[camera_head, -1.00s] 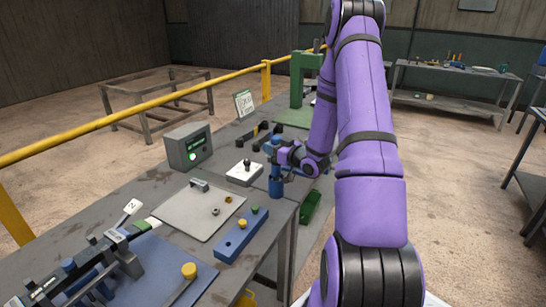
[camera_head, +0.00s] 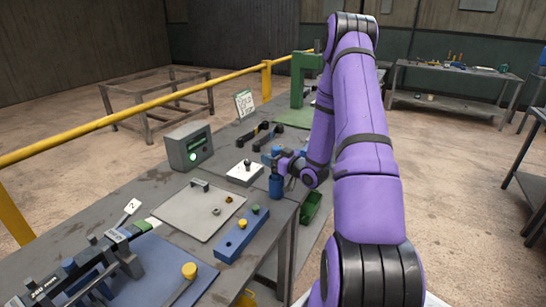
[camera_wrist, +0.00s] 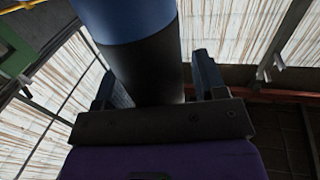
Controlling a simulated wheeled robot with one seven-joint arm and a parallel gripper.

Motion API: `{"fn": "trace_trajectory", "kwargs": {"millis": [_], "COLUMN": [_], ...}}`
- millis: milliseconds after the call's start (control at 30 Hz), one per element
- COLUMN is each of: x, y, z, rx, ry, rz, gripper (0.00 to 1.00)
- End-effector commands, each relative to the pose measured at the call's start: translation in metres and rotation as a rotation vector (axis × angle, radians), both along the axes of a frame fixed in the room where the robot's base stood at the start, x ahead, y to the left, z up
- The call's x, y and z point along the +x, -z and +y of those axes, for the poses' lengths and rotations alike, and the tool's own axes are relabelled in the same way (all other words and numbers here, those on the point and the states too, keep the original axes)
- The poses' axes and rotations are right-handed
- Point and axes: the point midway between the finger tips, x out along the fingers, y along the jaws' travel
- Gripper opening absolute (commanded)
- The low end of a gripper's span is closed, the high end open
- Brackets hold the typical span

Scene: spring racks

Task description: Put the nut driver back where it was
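My gripper (camera_head: 276,164) is low over the right edge of the workbench, just above a blue cylinder (camera_head: 275,187). A round tool, which I take to be the nut driver (camera_wrist: 158,75), stands between my two fingers in the wrist view. It has a blue upper part and a black part at the fingers, and the fingers appear closed on it. Its blue end (camera_head: 268,157) shows beside the gripper in the head view. Its lower end is hidden, so I cannot tell whether it is inside the blue cylinder.
The bench holds a white block with a black knob (camera_head: 245,172), a grey box with a green light (camera_head: 190,147), a light plate (camera_head: 195,212) and a blue bar (camera_head: 242,235). A green bin (camera_head: 310,207) hangs at the bench side. A yellow rail (camera_head: 130,119) runs behind.

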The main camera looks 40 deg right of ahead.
Motion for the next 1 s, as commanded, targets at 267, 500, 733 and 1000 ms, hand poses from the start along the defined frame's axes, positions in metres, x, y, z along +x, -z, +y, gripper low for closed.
{"fn": "trace_trajectory", "kwargs": {"millis": [267, 500, 733, 1000], "x": [-0.006, -0.049, -0.092, -0.117], "y": [-0.003, -0.003, -0.002, -0.003], "z": [-0.001, -0.006, -0.011, -0.013], "rx": [0.000, 0.001, 0.001, -0.002], "ry": [0.001, 0.004, 0.004, 0.001], "rz": [0.001, 0.001, 0.002, 0.003], "gripper": [0.65, 0.65, 0.65, 0.65]}}
